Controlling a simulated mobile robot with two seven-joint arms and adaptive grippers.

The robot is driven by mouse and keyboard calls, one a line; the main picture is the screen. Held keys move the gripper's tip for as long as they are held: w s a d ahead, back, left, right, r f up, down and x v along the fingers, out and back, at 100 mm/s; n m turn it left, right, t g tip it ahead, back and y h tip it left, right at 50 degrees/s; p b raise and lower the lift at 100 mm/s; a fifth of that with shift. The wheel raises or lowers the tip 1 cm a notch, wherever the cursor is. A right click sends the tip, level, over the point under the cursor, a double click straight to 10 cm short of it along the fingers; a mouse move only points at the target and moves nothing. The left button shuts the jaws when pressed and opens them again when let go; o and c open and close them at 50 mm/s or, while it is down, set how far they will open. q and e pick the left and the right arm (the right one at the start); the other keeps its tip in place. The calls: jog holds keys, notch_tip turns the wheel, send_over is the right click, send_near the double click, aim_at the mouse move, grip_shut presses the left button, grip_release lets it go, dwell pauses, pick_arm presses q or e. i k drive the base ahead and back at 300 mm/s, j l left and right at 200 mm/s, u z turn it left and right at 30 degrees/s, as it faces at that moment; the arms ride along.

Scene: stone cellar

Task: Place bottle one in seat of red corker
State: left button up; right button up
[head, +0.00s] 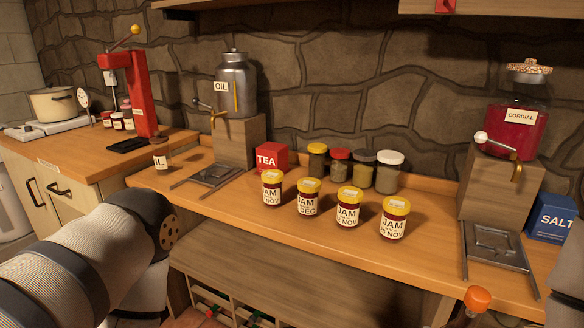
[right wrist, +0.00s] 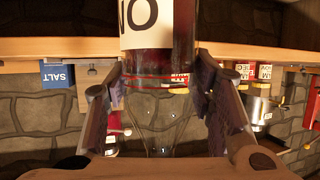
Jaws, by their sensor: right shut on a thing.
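The red corker (head: 138,92) stands upright on the counter at the back left in the head view, its yellow-knobbed lever raised. A dark flat plate (head: 128,145) lies at its foot; I cannot make out the seat. In the right wrist view my right gripper (right wrist: 160,95) is shut around a glass bottle (right wrist: 160,62) with dark red contents, a white label and a clear part between the fingers. An orange-topped piece (head: 477,299) shows at the bottom right of the head view; I cannot tell if it belongs to this bottle. My left gripper is out of view.
The wooden counter (head: 345,244) carries several jam jars (head: 348,207) along its front. An oil urn (head: 236,84) and a cordial dispenser (head: 517,128) stand on wooden blocks, with metal drip trays (head: 210,174) before them. A pot (head: 55,105) sits far left.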

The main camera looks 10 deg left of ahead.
aim_at(128, 144)
jog(key=i+j, duration=0.1)
jog(key=j, duration=0.35)
jog(key=i+j, duration=0.1)
jog(key=j, duration=0.85)
jog(key=i+j, duration=0.15)
jog(key=j, duration=0.3)
jog(key=i+j, duration=0.1)
jog(key=j, duration=0.4)
jog(key=i+j, duration=0.1)
jog(key=j, duration=0.85)
jog(key=i+u, duration=0.05)
